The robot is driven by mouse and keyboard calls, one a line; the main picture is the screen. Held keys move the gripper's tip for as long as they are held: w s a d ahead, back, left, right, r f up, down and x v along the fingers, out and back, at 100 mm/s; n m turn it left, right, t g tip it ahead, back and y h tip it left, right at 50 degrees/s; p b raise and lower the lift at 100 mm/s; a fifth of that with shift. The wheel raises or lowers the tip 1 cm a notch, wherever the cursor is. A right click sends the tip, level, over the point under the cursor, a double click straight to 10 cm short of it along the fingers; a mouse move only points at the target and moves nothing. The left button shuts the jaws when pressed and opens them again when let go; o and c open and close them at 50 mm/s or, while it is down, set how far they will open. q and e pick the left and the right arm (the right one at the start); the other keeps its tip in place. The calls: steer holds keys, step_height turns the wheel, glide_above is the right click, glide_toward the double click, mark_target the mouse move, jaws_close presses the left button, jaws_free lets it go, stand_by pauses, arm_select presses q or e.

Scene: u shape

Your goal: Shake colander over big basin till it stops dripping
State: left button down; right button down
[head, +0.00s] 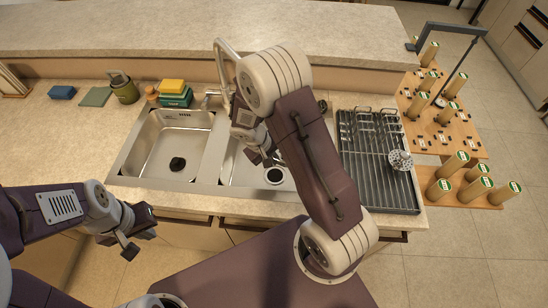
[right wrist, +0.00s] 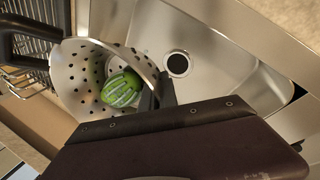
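A metal colander (right wrist: 84,80) with round holes shows in the right wrist view, holding a green striped fruit or vegetable (right wrist: 121,90). My right gripper (right wrist: 160,92) is at its rim and appears shut on it. The colander is over or beside the right basin (right wrist: 222,72), to one side of the drain. In the head view my right arm hides the colander. My right gripper (head: 264,157) hangs over the right basin (head: 242,174). The left basin (head: 190,139) is empty except for its dark drain. My left gripper (head: 137,240) is empty and open in front of the counter.
A faucet (head: 222,75) stands behind the basins. Green and yellow sponges (head: 174,94) and a green pot (head: 124,90) stand at the back left. The left counter is mostly clear.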

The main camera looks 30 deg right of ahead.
step_height(320, 180, up, 4)
steer(key=shift+w+f, duration=0.15)
steer(key=shift+f, duration=0.1)
steer(key=shift+s+f, duration=0.2)
steer(key=shift+f, duration=0.05)
steer(key=f, duration=0.3)
steer(key=shift+s+f, duration=0.1)
steer(key=shift+s, duration=0.1)
steer(key=r, duration=0.3)
steer(key=shift+w+r, duration=0.15)
steer(key=shift+w, duration=0.2)
steer(key=shift+r, duration=0.15)
steer(key=f, duration=0.3)
steer(key=shift+s+f, duration=0.2)
steer(key=shift+s, duration=0.15)
steer(key=shift+w, duration=0.25)
